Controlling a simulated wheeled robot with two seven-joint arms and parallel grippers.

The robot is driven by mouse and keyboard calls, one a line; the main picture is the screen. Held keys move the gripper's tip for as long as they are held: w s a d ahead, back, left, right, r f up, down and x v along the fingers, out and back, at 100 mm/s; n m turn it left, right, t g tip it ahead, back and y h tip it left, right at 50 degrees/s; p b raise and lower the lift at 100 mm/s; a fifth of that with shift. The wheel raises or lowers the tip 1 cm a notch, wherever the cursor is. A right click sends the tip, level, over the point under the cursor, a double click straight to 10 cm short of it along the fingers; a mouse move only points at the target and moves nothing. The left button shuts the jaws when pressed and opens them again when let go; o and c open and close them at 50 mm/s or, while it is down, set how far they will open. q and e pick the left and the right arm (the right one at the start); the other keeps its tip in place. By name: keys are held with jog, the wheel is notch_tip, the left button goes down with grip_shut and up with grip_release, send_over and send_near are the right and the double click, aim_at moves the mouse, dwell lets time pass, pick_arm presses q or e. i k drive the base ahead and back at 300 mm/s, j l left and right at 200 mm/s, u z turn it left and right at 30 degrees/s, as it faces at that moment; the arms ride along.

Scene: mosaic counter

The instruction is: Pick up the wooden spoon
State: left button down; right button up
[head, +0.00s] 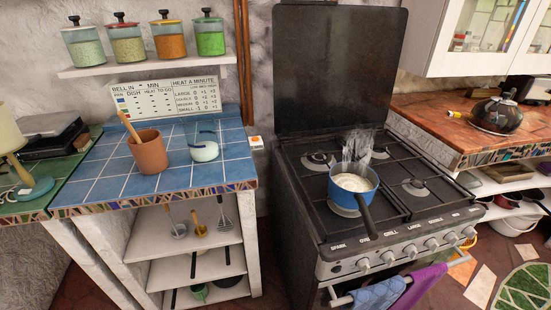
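A wooden spoon (129,127) stands tilted in a terracotta pot (148,153) on the blue tiled counter. Its handle sticks up and leans to the left; its lower part is hidden inside the pot. Neither of my grippers shows in the head view.
A glass jug (205,150) with white contents stands to the right of the pot. A sign (168,96) leans at the back, below a shelf of jars (145,68). A steaming blue saucepan (353,195) sits on the stove (400,225). The counter's front tiles are clear.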

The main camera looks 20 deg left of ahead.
aim_at(122, 115)
jog(key=u, duration=1.65)
